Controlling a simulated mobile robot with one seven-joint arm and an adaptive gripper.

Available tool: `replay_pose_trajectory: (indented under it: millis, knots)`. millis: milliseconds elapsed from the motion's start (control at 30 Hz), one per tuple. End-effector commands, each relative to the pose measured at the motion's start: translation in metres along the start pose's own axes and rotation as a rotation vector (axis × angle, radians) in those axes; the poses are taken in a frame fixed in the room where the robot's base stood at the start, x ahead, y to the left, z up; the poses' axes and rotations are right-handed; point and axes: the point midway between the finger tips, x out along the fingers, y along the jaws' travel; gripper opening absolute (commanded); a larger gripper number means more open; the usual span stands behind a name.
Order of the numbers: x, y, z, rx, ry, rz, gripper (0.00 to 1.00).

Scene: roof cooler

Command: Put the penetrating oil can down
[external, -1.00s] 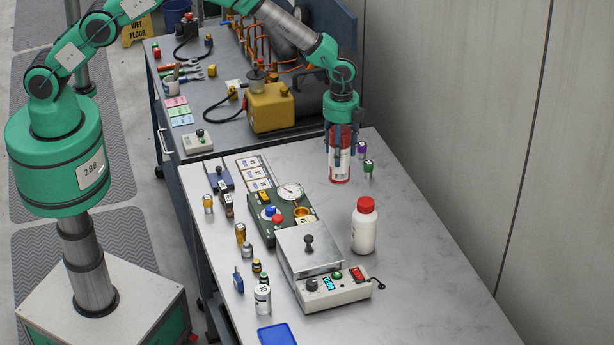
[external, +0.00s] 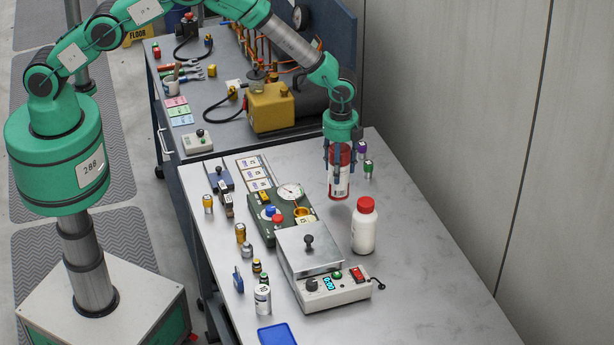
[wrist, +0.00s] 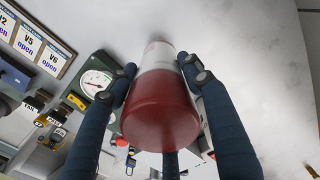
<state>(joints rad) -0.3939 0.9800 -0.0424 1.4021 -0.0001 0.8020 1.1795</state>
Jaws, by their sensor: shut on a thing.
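The penetrating oil can (external: 341,185), red and white, is upright between the fingers of my gripper (external: 338,170) over the far right part of the metal bench (external: 420,260). My gripper is shut on it. In the wrist view the can (wrist: 160,112) shows its red end towards the camera, with dark fingers on both sides and one below. I cannot tell whether its bottom touches the bench.
A white bottle with a red cap (external: 364,230) stands just in front of the can. Small purple (external: 362,150) and green (external: 368,168) vials stand behind it to the right. A green gauge panel (external: 262,228) and a scale-like device (external: 335,293) lie left and nearer. The bench's right side is clear.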

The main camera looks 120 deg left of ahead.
Motion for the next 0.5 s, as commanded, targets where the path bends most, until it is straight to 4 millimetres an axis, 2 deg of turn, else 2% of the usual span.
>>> replay_pose_trajectory:
  millis: [133, 500]
  knots:
    - [0.005, 0.000, 0.000, 0.000, 0.000, 0.000, 0.14]
    - [0.036, 0.000, 0.000, 0.000, 0.000, 0.000, 0.14]
